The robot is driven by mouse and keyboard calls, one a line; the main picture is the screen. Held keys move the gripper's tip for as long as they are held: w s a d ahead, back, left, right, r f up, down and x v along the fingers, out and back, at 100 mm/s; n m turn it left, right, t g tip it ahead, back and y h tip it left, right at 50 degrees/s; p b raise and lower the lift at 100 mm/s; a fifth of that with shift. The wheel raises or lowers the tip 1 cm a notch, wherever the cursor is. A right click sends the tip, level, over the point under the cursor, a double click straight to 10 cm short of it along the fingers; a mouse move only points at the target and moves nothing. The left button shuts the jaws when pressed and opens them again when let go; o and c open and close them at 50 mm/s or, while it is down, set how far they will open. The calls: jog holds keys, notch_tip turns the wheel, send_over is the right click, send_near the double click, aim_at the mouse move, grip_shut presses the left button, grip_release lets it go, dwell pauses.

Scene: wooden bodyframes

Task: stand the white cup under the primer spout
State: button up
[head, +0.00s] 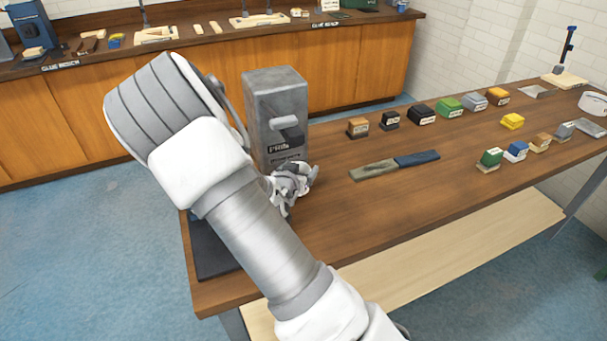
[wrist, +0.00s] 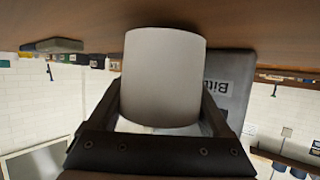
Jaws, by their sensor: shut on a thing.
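The white cup (wrist: 163,75) is between the two dark fingers of my gripper (wrist: 160,108) in the wrist view, which shows the room upside down. My gripper (head: 292,184) is shut on the cup, low over the table in front of the grey dispenser (head: 276,115). The dispenser has a light grey spout (head: 288,122) on its front and a dark label below it. Its labelled grey side (wrist: 226,85) stands behind and right of the cup in the wrist view. The cup cannot be made out clearly in the head view, and I cannot tell whether it touches the table.
A flat scraper-like tool (head: 395,165) with a blue end lies on the wooden table (head: 335,215), right of my gripper. Several small coloured blocks (head: 450,107) stand farther right. A dark mat (head: 215,252) lies at the table's left edge. The tabletop before the tool is clear.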

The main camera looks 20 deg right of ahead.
jog(key=shift+w, duration=0.35)
jog(key=shift+f+b, duration=0.3)
jog(key=shift+b, duration=0.1)
dwell(0.7)
jog(key=o, duration=1.3)
jog(key=shift+a, duration=0.1)
jog(key=p+v, duration=0.2)
jog(key=v, duration=1.5)
jog(key=shift+s+p, duration=0.25)
jog(key=shift+p, duration=0.1)
